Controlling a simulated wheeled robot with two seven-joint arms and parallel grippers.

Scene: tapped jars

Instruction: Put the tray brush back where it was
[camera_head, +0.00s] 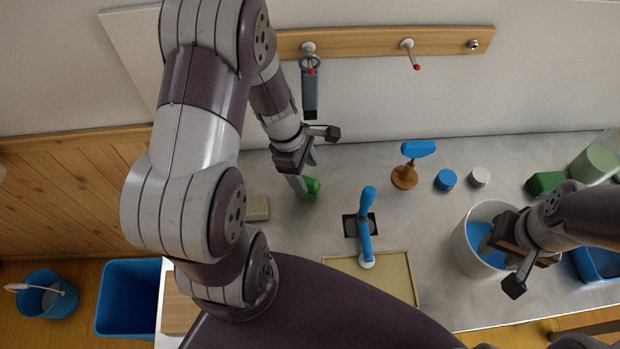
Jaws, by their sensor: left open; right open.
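I cannot tell for certain which item is the tray brush. A blue-handled brush-like tool (367,212) stands at the back edge of a beige tray (404,283), its white lower end at the rim. Another blue-topped tool (416,149) with a round wooden base stands further back. My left gripper (305,170) is open, low over the counter beside a green object (313,187), which it partly hides; I see nothing clearly held. My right gripper (515,258) is open over the front right rim of a white round tub (463,252) with blue inside.
A wooden peg rail (448,41) on the wall holds a hanging grey tool (310,92). A blue cylinder (446,179), a white one (480,176) and a green block (544,183) stand at the back right. A blue bucket (46,294) and blue bin (128,298) are on the floor.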

